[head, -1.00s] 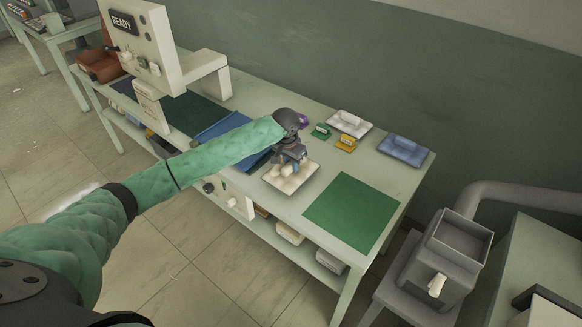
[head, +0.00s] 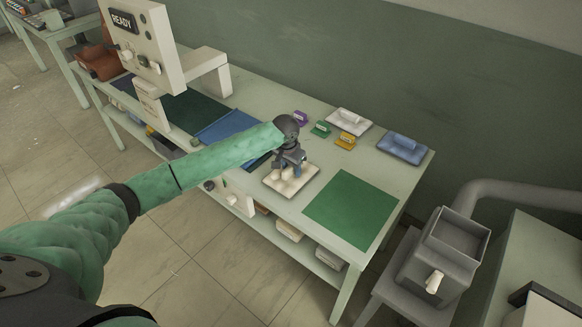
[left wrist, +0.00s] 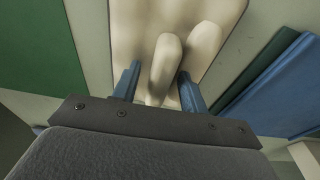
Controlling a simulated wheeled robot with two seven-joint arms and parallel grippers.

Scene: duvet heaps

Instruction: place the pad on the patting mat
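A cream pad (head: 280,187) with raised rounded grips lies on the table near its front edge. It also shows in the left wrist view (left wrist: 140,25). My left gripper (head: 289,170) is right above it, pointing down. In the left wrist view its two blue fingers (left wrist: 160,90) stand apart, with one rounded cream grip between them and a gap on the left side. A flat green mat (head: 351,211), bare, lies just right of the pad; no label shows that it is the patting mat. My right gripper is out of view.
Purple, green and yellow tags (head: 345,140) stand nearby. Blue cloth (head: 225,128) lies left; a grey bin (head: 458,237) stands beyond the table's right end.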

